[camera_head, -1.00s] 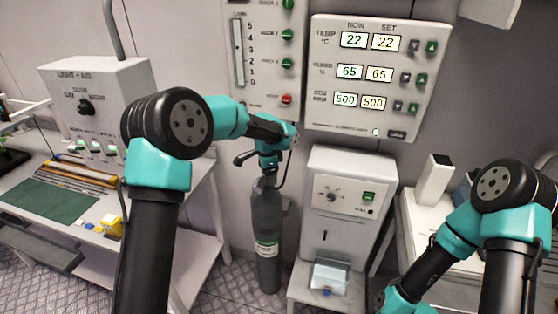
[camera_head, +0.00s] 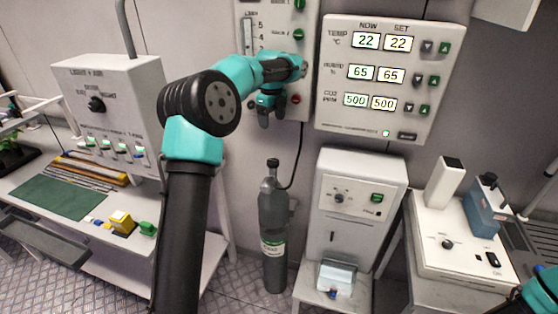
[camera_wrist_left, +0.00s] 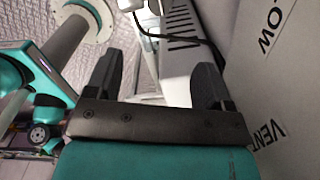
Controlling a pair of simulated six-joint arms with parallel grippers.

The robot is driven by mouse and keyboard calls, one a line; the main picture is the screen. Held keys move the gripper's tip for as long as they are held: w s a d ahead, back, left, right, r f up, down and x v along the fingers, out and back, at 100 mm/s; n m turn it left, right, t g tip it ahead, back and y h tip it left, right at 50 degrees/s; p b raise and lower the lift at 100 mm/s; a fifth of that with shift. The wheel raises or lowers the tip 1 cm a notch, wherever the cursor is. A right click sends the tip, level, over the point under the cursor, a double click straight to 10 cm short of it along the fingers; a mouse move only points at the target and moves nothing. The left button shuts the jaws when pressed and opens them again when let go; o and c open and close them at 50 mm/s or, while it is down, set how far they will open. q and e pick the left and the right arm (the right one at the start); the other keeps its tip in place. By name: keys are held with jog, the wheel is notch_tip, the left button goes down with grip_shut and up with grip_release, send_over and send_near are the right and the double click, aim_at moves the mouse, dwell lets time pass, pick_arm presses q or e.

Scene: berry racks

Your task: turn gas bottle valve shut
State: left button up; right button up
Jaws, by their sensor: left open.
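The gas bottle (camera_head: 273,228) is a dark grey cylinder with a pale label band, standing upright on the floor against the wall. Its black valve top (camera_head: 272,164) is in plain sight, with a thin dark hose curving up from it. My left gripper (camera_head: 271,117) hangs above the valve, pointing down and clear of it. Its fingers are apart with nothing between them. The left wrist view also shows the open, empty fingers (camera_wrist_left: 156,82). Whether the valve is open or shut cannot be told. My right gripper is out of view.
A control panel with lit displays (camera_head: 389,78) is on the wall to the right. A white cabinet (camera_head: 351,205) stands right of the bottle. A bench with a green mat (camera_head: 58,197) is at left. Lettered wall panelling (camera_wrist_left: 283,80) fills the wrist view's right side.

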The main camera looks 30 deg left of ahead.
aim_at(273, 161)
pick_arm(q)
notch_tip(273, 161, down, 18)
jog(key=shift+r, duration=0.25)
dwell(0.6)
jog(key=c, duration=0.9)
